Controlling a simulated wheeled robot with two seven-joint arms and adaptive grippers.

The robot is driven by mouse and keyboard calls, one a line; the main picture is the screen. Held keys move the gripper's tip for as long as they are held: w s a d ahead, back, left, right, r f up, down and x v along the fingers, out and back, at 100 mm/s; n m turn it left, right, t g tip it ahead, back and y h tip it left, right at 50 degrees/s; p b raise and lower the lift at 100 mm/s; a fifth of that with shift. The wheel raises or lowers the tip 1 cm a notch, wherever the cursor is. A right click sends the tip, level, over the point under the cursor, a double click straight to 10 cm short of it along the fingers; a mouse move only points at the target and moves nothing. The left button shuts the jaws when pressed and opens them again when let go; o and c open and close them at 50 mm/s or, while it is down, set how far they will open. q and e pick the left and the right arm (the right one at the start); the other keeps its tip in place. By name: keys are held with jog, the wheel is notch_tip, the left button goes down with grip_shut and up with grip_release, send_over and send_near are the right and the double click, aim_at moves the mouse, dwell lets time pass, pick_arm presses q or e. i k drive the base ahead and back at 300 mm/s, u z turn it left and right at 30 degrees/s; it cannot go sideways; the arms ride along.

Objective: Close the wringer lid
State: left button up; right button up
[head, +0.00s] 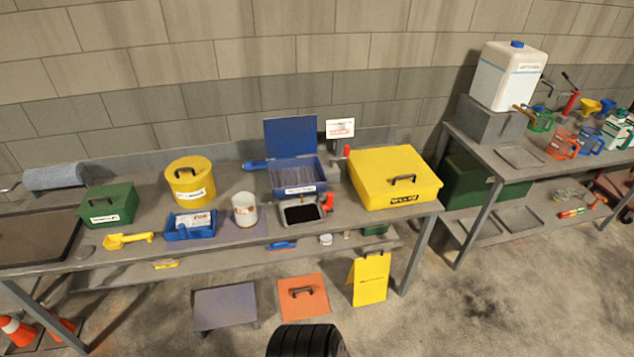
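A blue box (297,190) stands at the back middle of the workbench, with a blue lid (291,137) raised upright at its rear edge. Its inside shows grey and ribbed, and a white label is on its front, too small to read. It looks like the wringer. A blue bar sticks out at its left. Neither of my grippers is in view.
A yellow round tub (190,181), green box (107,205), blue tray (190,226), white can (244,209), dark pan (301,215) and large yellow case (395,178) surround it on the bench (150,255). A second bench to the right holds a white canister (508,76).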

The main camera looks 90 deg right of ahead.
aim_at(287, 136)
jog(key=z, duration=0.85)
jog(key=i, duration=1)
jog(key=z, duration=2.05)
jog(key=i, duration=1.2)
jog(key=z, duration=0.6)
